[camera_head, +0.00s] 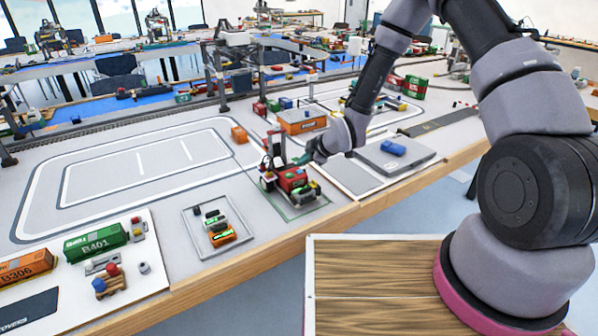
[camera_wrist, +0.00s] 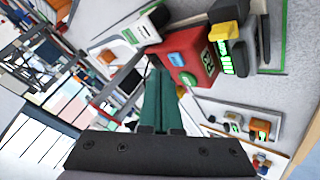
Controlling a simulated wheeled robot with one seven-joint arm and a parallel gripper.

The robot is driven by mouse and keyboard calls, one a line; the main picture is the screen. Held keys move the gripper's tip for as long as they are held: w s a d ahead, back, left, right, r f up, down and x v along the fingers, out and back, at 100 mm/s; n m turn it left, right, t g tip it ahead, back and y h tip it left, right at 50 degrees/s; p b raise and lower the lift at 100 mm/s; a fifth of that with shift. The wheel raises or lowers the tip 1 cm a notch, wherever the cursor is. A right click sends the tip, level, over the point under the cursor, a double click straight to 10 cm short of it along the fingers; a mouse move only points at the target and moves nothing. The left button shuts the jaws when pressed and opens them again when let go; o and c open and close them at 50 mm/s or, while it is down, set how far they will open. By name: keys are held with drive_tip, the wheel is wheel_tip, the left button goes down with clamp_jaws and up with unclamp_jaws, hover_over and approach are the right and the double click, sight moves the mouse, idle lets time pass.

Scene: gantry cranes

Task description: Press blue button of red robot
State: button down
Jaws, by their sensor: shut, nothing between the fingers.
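The red robot (camera_head: 291,180) stands on a marked pad near the front edge of the long table. In the wrist view its red body (camera_wrist: 204,58) carries a blue button (camera_wrist: 177,59) and a green button (camera_wrist: 188,79) on the face towards my gripper. My gripper (camera_wrist: 160,72) has two green fingers pressed together with nothing between them. Their tips appear just left of the blue button in the wrist view; I cannot tell whether they touch it. In the head view my gripper (camera_head: 303,159) is just above and right of the red robot.
A tray (camera_head: 238,242) with small coloured items lies left of the robot. A grey case (camera_head: 385,165) with a blue block (camera_head: 393,147) lies to the right. An orange container (camera_head: 302,122) stands behind. The white track area (camera_head: 140,165) at left is mostly clear.

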sight(303, 174)
idle(0.4)
drive_tip(key=shift+f, duration=0.45)
drive_tip(key=shift+f, duration=0.4)
idle(0.5)
drive_tip(key=shift+r, duration=0.9)
wheel_tip(303, 174, up, 6)
idle(0.5)
